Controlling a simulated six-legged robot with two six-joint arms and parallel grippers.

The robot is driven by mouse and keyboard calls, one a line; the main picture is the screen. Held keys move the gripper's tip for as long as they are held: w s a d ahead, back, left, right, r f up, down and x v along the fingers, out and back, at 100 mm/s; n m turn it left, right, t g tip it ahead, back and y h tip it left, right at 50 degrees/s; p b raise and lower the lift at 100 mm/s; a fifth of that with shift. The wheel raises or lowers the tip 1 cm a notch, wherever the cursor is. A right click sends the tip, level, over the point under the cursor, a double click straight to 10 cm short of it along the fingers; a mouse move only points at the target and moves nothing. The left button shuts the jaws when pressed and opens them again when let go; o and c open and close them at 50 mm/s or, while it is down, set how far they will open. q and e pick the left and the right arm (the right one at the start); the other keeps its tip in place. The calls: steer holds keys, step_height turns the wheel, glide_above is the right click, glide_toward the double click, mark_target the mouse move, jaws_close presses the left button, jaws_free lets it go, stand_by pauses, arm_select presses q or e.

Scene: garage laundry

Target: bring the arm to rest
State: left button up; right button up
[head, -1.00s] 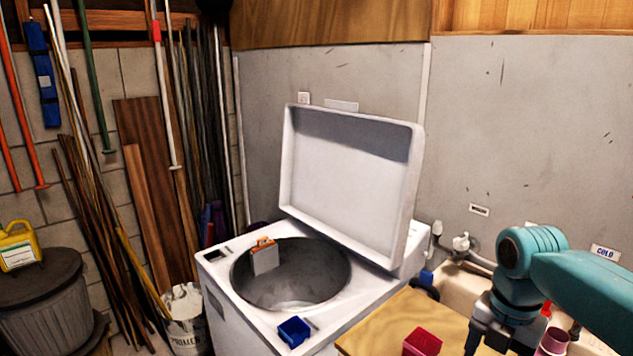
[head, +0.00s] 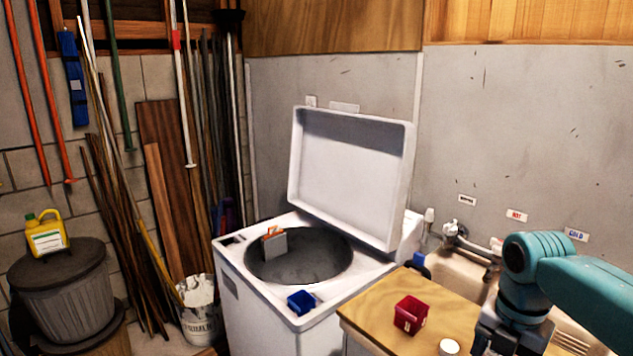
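My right arm comes in from the right in the head view, teal with a dark wrist, over the wooden counter and sink. Its gripper (head: 497,343) points down at the bottom edge. The fingertips are cut off or hidden, so I cannot tell whether it is open or shut. My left arm and gripper are not in view.
A white top-loading washer (head: 262,308) stands open, its lid (head: 350,170) raised. A grey-and-orange box (head: 274,244) is at the drum's opening. A blue container (head: 300,303) sits on the washer's front edge. A red container (head: 410,314) and a white round item (head: 449,347) are on the counter (head: 375,317).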

steer(key=s+a+f+m+y, duration=0.1)
steer(key=a+f+m, duration=0.3)
steer(key=f, duration=0.5)
steer(key=s+a+f+m+y, duration=0.1)
steer(key=a+f+m, duration=0.3)
steer(key=f, duration=0.5)
steer(key=a+f+m+y, duration=0.1)
steer(key=a+f+m, duration=0.35)
steer(key=f, duration=0.45)
steer(key=s+a+f+m, duration=0.2)
steer(key=s+f+m, duration=0.3)
steer(key=s+m, duration=0.3)
steer(key=s+a+f+m+y, duration=0.1)
steer(key=s+a+f+m, duration=0.2)
steer(key=s+f+m, duration=0.3)
steer(key=s+m, duration=0.2)
steer(key=shift+s+f, duration=0.25)
steer(key=shift+s, duration=0.05)
